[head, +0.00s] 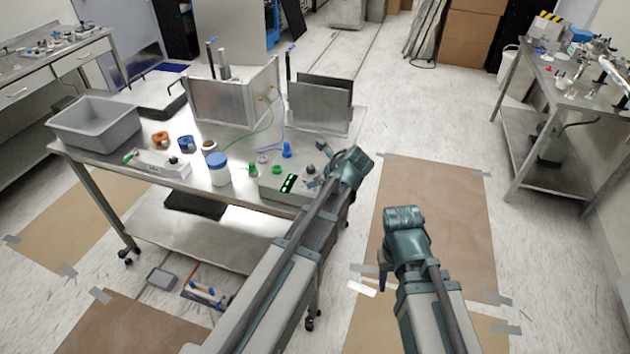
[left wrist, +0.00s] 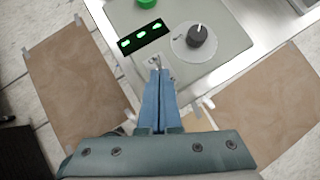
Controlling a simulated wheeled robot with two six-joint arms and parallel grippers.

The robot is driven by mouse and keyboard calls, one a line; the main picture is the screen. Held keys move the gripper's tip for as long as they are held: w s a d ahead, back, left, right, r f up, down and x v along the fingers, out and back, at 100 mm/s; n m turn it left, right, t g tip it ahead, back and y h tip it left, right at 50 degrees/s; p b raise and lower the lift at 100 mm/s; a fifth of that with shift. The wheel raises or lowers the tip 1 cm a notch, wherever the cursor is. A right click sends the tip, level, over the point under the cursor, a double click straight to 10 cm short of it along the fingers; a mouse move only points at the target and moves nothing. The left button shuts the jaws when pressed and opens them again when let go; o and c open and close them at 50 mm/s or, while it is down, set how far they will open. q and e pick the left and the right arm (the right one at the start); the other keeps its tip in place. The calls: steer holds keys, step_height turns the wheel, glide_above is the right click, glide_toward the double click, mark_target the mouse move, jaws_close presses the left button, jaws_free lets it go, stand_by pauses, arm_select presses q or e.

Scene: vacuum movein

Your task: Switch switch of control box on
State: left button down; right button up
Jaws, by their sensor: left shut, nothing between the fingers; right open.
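The grey control box (head: 272,186) sits at the front right corner of the metal table. Its black panel (left wrist: 143,40) shows several green lights, and a black knob (left wrist: 201,37) stands on a round grey plate beside it. A small metallic switch (left wrist: 154,60) shows just ahead of my left fingertips; whether they touch it I cannot tell. My left gripper (left wrist: 157,74) is shut and empty, low over the box's near edge; in the head view it (head: 321,172) is partly hidden by its arm. My right gripper (head: 375,274) is open, mostly hidden by its arm, over the floor right of the table.
A white jar with blue lid (head: 218,170), green and blue pieces, and a white power strip (head: 162,165) share the table (head: 225,201). A grey bin (head: 96,128) stands at left, a metal chamber (head: 235,98) behind.

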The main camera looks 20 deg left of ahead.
arm_select(q)
steer(key=shift+r+p, duration=0.8)
steer(key=shift+r, duration=0.05)
steer(key=shift+s+d+r+p, duration=0.15)
steer(key=shift+s+r+p, duration=0.05)
steer(key=shift+r+p, duration=0.35)
steer(key=a+r+p+v, duration=0.1)
steer(key=p+v, duration=0.6)
steer(key=v, duration=0.1)
steer(key=shift+r+p, duration=0.25)
steer(key=shift+p, duration=0.05)
steer(key=shift+s+a, duration=0.1)
steer(key=shift+s, duration=0.05)
